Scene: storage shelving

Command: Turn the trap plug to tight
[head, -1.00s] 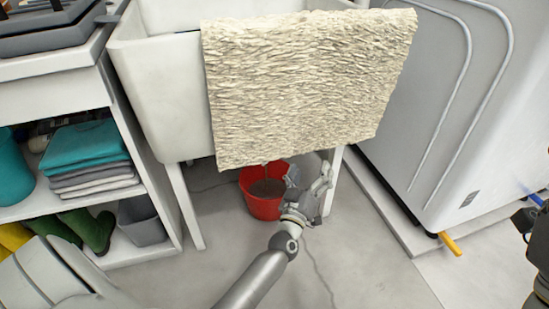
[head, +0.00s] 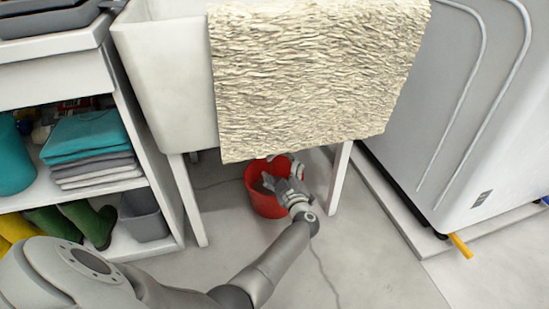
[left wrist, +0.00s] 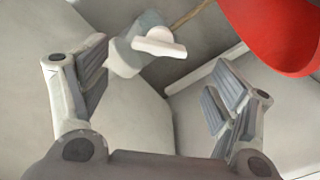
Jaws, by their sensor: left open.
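In the left wrist view the trap plug (left wrist: 160,45), a pale winged piece, sits at the end of a grey-blue trap body (left wrist: 125,57). My left gripper (left wrist: 160,75) is open, and the plug shows between and beyond its fingers, apart from them. In the head view my left gripper (head: 283,184) is under the sink, over the red bucket (head: 262,204). The plug is hidden there by the hanging towel and the gripper. My right gripper is out of view.
A cream towel (head: 315,75) hangs over the front of the white sink (head: 165,85). Sink legs (head: 340,180) stand either side of the bucket. Shelving (head: 150,175) is at left, a white appliance (head: 460,110) at right. The bucket's red wall (left wrist: 280,35) is close in the left wrist view.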

